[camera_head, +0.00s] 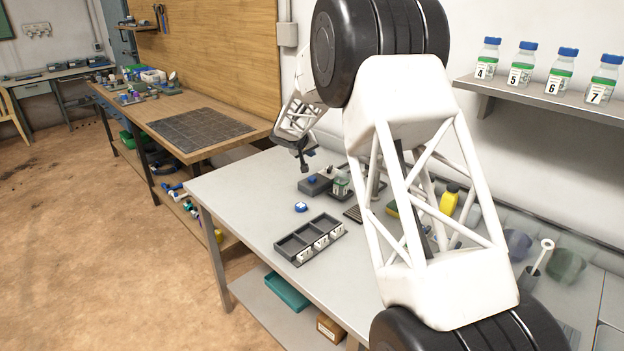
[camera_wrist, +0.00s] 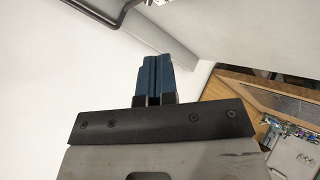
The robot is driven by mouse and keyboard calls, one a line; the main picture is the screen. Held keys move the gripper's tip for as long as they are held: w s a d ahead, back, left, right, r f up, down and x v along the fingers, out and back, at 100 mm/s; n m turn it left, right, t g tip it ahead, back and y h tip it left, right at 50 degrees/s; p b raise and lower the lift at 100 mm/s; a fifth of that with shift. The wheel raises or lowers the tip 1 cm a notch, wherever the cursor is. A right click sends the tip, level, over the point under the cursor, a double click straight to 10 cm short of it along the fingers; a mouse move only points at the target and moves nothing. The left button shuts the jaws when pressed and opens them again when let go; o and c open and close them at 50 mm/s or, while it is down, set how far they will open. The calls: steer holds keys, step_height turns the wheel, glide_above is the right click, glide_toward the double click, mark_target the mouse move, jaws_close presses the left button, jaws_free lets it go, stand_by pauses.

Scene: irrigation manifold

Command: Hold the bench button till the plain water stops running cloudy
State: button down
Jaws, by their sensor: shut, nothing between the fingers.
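A dark box (camera_head: 316,187) with a blue button (camera_head: 312,179) on top stands on the grey bench (camera_head: 235,190). My gripper (camera_head: 304,168) points down just above and left of the button; they look apart, but I cannot be sure. In the wrist view, the blue fingers of my gripper (camera_wrist: 153,78) are shut together with nothing between them; the button does not show there. A small jar (camera_head: 341,186) with a green label stands right of the button box, beside a grey upright fixture partly hidden by my arm. I cannot tell whether water runs or is cloudy.
A loose blue cap (camera_head: 301,207) and a dark tray (camera_head: 309,240) with three compartments and white tags lie in front. A yellow bottle (camera_head: 449,198) stands behind my arm. Numbered jars with blue lids (camera_head: 525,65) line the wall shelf (camera_head: 540,96). The bench's left end is clear.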

mark_target(311, 178)
steer(key=shift+f, duration=3.5)
steer(key=shift+f, duration=1.05)
stand_by(3.5)
